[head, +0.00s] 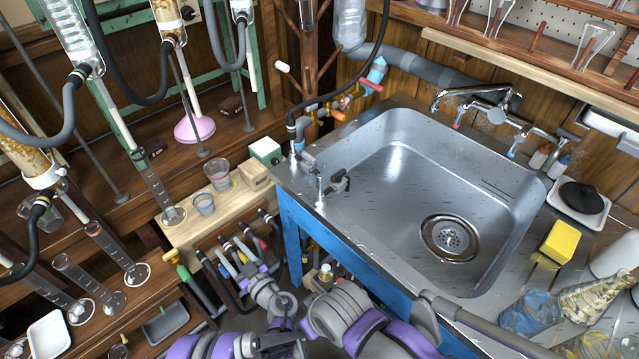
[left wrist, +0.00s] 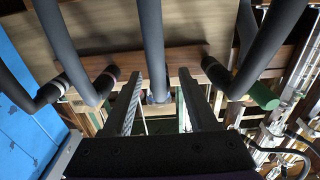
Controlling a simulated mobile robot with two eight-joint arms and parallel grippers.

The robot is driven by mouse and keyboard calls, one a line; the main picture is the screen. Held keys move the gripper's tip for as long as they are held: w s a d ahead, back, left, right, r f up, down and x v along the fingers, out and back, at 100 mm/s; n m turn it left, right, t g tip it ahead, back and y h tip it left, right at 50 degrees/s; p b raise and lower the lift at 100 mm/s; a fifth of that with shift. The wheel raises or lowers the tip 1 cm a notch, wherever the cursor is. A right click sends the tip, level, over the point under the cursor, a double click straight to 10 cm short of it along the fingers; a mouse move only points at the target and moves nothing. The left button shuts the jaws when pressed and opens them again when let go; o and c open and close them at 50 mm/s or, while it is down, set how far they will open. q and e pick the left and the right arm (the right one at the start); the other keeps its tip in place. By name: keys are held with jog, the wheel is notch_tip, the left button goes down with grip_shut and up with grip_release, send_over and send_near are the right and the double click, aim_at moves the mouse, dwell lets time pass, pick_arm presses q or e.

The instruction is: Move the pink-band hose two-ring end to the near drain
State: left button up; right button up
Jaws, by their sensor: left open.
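Several dark hoses hang side by side below the wooden bench front, left of the sink, in the head view. Their banded ends are small, and I cannot tell for sure which is the pink-band hose. In the left wrist view, pale bands show on the hoses; one looks faintly pink (left wrist: 112,71). My left gripper (head: 248,272) is low among these hoses; its two fingers (left wrist: 160,105) are apart, with nothing clearly held between them. A bare upright fitting (head: 320,188) stands on the sink's near left rim. Another fitting behind it carries a black hose. My right gripper is not seen.
The steel sink (head: 385,215) has a round outlet (head: 450,238). A blue frame (head: 330,255) supports it, close right of my gripper. A wooden block (head: 215,205) with beakers is above the hoses. A yellow sponge (head: 560,242) and flasks are at right.

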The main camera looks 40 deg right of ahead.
aim_at(233, 254)
pick_arm(q)
grip_shut()
dwell(1.3)
jog(key=shift+s, duration=0.2)
jog(key=shift+s+d+b, duration=0.1)
jog(key=shift+s+b, duration=0.6)
jog(key=shift+s, duration=2.1)
